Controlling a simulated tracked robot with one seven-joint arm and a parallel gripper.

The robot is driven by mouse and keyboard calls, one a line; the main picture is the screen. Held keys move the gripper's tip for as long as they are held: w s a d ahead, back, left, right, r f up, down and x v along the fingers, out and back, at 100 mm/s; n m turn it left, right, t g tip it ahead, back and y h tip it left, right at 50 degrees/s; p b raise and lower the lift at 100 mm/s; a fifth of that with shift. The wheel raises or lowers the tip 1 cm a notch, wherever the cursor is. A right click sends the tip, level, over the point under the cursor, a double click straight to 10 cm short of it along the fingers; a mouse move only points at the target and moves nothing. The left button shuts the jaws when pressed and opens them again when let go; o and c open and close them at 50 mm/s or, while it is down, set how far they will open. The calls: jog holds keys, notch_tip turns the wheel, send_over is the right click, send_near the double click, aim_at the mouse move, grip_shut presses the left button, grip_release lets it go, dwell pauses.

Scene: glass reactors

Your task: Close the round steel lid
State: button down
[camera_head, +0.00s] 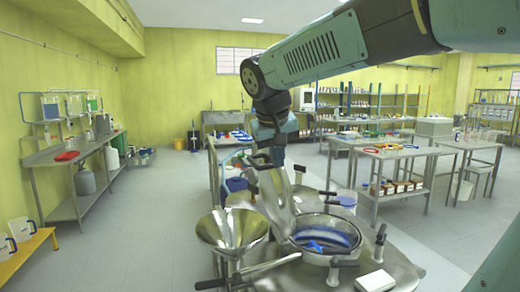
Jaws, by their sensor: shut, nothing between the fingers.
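The round steel lid (280,192) stands raised and steeply tilted on the steel reactor top, at the back left of a round opening. The opening's steel rim (328,262) is uncovered, with blue showing inside. My gripper (260,163) is shut with nothing in it, near the upper edge of the lid. Whether it touches the lid cannot be told, since the dark parts there overlap. My arm hides part of the area behind.
A wide steel funnel (231,232) stands just left of the opening. Dark-handled clamps (380,238) stand around the rim. A small white box (375,281) lies at the front right. Steel tables (405,152) with glassware stand farther right. Open floor lies to the left.

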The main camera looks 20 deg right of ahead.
jog(key=w+a+r+m+h, duration=0.1)
jog(key=w+a+r+h, duration=0.15)
jog(key=w, duration=0.55)
jog(key=w+a+r+h, duration=0.1)
jog(key=w+a+r, duration=0.25)
jog(key=w, duration=0.35)
jog(key=shift+y, duration=0.25)
jog(key=x, duration=0.7)
jog(key=d+x, duration=0.1)
jog(key=x, duration=0.3)
jog(key=shift+d+r, duration=0.1)
jog(key=shift+r, duration=0.15)
jog(key=shift+d, duration=0.7)
